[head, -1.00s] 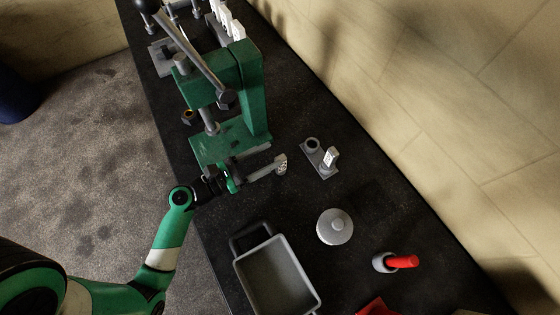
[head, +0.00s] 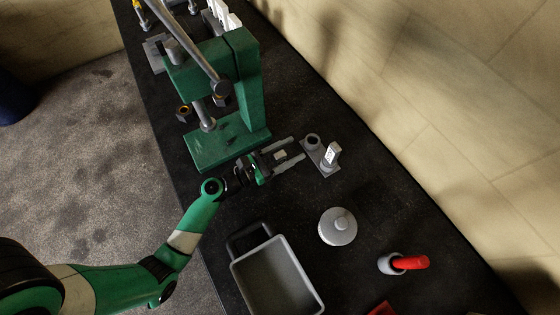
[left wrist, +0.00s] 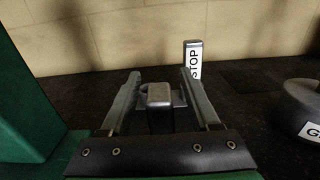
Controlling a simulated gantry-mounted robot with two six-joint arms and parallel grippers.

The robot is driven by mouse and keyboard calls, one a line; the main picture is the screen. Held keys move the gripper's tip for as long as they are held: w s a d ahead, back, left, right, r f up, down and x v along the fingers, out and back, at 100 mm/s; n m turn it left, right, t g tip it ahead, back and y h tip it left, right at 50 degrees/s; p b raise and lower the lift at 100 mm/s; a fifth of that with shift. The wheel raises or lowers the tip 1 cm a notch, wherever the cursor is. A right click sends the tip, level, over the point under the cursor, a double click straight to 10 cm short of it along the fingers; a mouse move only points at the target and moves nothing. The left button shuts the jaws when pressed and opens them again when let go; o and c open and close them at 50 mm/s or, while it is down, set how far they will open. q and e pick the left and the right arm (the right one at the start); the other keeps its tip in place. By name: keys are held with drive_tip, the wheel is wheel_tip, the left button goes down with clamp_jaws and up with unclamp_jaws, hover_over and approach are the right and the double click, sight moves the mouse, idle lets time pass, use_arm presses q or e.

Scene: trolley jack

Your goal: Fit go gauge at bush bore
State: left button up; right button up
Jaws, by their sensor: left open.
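My left gripper (head: 287,153) is open, its two fingers spread and pointing right in front of the green press. A small block with a pale top (head: 280,155) shows between the fingers. In the left wrist view the block (left wrist: 159,97) has a visible gap to each finger. Beyond the fingertips is a grey plate (head: 326,172) bearing a round hollow bush (head: 312,141) and an upright block marked STOP (head: 331,153). The STOP block also shows in the left wrist view (left wrist: 193,60). I cannot tell which thing is the go gauge. My right gripper is not in view.
The green press (head: 240,85) stands left of the fixture. A grey knobbed disc (head: 338,228), a cup (head: 388,265) with a red-handled tool (head: 412,263), and a grey tray (head: 238,277) lie nearer.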

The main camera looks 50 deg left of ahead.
use_arm(q)
drive_tip(key=shift+c, duration=0.3)
clamp_jaws()
